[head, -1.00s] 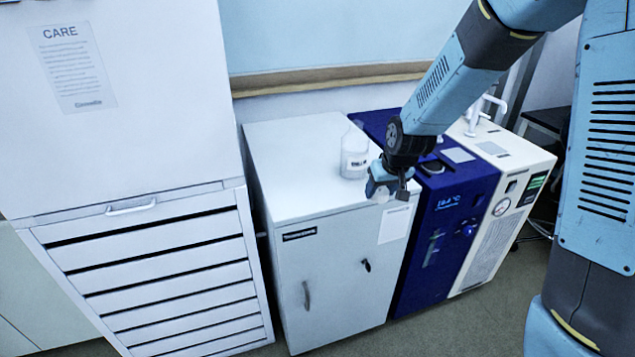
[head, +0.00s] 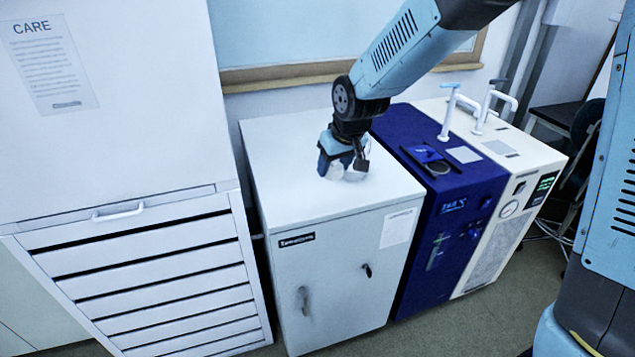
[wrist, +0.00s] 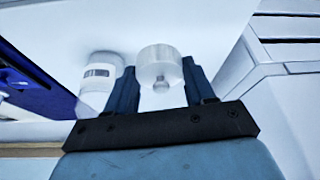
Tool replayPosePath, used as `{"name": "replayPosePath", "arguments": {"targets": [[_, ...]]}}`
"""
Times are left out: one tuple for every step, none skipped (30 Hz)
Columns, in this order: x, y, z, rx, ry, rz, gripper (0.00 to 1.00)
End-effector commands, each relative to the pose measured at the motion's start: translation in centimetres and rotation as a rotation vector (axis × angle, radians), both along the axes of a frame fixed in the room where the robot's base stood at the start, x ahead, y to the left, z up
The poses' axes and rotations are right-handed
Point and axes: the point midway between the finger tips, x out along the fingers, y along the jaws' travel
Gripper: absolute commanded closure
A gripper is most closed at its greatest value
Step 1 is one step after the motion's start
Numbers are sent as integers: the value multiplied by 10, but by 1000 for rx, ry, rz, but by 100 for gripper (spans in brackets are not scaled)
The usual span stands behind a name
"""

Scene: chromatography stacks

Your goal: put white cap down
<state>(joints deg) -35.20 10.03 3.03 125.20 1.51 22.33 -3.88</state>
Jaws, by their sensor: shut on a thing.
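The white cap (wrist: 160,63) is held between the two fingers of my gripper (wrist: 160,82) in the wrist view. My gripper (head: 343,168) is low over the top of the white cabinet (head: 290,195) in the head view. Pale parts show at its fingertips there, but I cannot tell cap from bottle. Whether the cap touches the cabinet top is unclear. A white bottle with a dark-printed label (wrist: 98,78) stands on the cabinet top beside the left finger in the wrist view. My gripper and arm hide most or all of it in the head view.
A dark blue unit (head: 450,205) and a cream unit (head: 530,165) with white taps (head: 465,105) stand right of the cabinet. A tall white drawer stack (head: 150,250) stands at its left. The cabinet top's front and left parts are clear.

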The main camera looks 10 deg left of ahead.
Motion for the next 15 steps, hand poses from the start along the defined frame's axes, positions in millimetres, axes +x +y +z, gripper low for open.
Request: {"name": "replayPosePath", "arguments": {"targets": [[7, 7, -5, -1, 2, 0, 75], [11, 10, -7, -1, 2, -1, 75], [16, 15, -11, -1, 2, -1, 75], [20, 19, -13, 0, 1, -1, 75], [22, 21, -17, -1, 2, -1, 75], [25, 24, -24, -2, 2, 0, 75], [27, 27, -28, -2, 2, 0, 75], [30, 29, -32, -3, 3, 0, 75], [34, 32, -37, -1, 2, 0, 75], [36, 35, -41, -1, 2, 0, 75], [39, 37, -46, -2, 2, 0, 75], [41, 39, -50, -1, 2, 0, 75], [43, 41, -54, -1, 2, 0, 75], [45, 43, -56, -1, 1, 0, 75], [47, 45, -59, 0, 0, 0, 75]]}}
